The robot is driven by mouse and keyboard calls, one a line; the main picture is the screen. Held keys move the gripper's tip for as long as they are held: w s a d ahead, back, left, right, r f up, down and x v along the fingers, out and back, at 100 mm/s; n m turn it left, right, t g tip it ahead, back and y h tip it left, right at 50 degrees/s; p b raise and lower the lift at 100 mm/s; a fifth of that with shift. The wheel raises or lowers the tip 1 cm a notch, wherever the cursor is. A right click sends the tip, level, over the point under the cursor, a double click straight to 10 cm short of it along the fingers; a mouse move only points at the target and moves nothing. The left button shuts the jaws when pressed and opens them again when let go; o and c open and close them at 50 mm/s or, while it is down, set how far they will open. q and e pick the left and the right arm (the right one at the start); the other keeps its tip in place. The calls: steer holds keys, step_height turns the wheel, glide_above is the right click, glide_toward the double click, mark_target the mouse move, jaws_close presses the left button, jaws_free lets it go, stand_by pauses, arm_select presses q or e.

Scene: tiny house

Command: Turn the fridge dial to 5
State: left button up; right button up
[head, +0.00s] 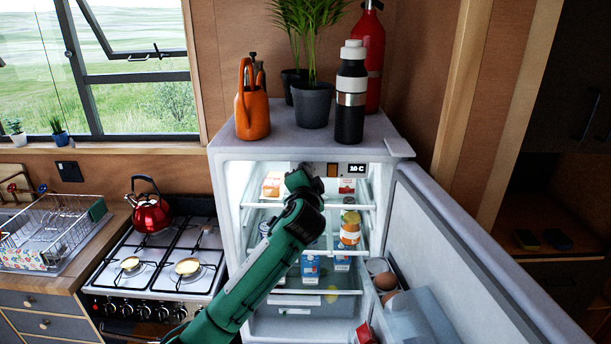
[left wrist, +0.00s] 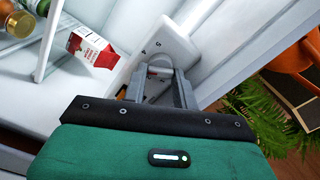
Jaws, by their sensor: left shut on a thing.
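The fridge (head: 225,185) stands open, with its door (head: 470,240) swung out to the right. My left arm reaches into the top of it, and my left gripper (head: 303,172) is at the upper inside panel, where it hides the dial in the head view. In the left wrist view the pale round dial (left wrist: 160,67) sits on a white housing (left wrist: 172,42) with small numbers, a 5 among them. My left gripper (left wrist: 160,88) is shut on the dial, a finger on each side. The dial's exact setting cannot be read. My right gripper is out of view.
A small display (head: 356,168) reads about 10 C. Cartons and jars, such as an orange-labelled jar (head: 350,228), fill the shelves near my arm. A carton (left wrist: 92,47) shows close by. Plants, a bottle (head: 351,95) and an orange can (head: 252,110) stand on top.

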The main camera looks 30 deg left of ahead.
arm_select(q)
steer(key=m, duration=1.4)
steer(key=shift+f+m, duration=0.3)
stand_by(0.4)
steer(key=o, duration=1)
steer(key=shift+b+v, duration=2.9)
steer(key=shift+v, duration=4)
